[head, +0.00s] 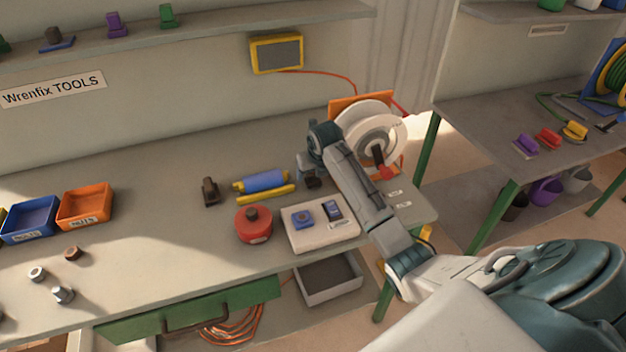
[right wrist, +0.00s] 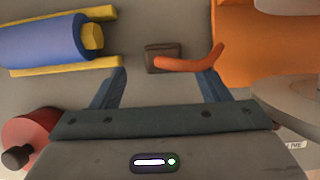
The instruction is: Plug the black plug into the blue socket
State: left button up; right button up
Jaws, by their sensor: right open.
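The black plug (right wrist: 158,58) lies on the bench with an orange-red cord curving off its right side in the right wrist view. In the head view a small dark piece (head: 312,182), apparently the plug, shows just below my right gripper (head: 307,170). My right gripper is open; in the wrist view its fingers (right wrist: 162,78) are spread to either side, with the plug just beyond the tips and between their lines. The blue socket (head: 302,218) is on the left of a white board (head: 320,235) nearer the bench front. My left gripper is not in view.
A blue roll with yellow bars (head: 262,182) and a red round container (head: 253,225) stand left of the gripper. A cable reel (head: 372,130) on an orange stand is close at the right. A second dark blue piece (head: 333,211) sits on the board.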

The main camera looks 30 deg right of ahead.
aim_at(312, 175)
jog(key=shift+w+d+f, duration=0.1)
jog(key=shift+w+f, duration=0.05)
jog(key=shift+w, duration=0.05)
jog(key=p+x, duration=0.1)
jog(key=x, duration=0.1)
jog(key=p+x, duration=0.1)
jog(key=x, duration=0.1)
jog(key=shift+w+d, duration=0.25)
jog(key=shift+w, duration=0.1)
jog(key=shift+w+f, duration=0.15)
jog(key=shift+f, duration=0.05)
jog(key=c, duration=1)
jog(key=shift+r, duration=0.15)
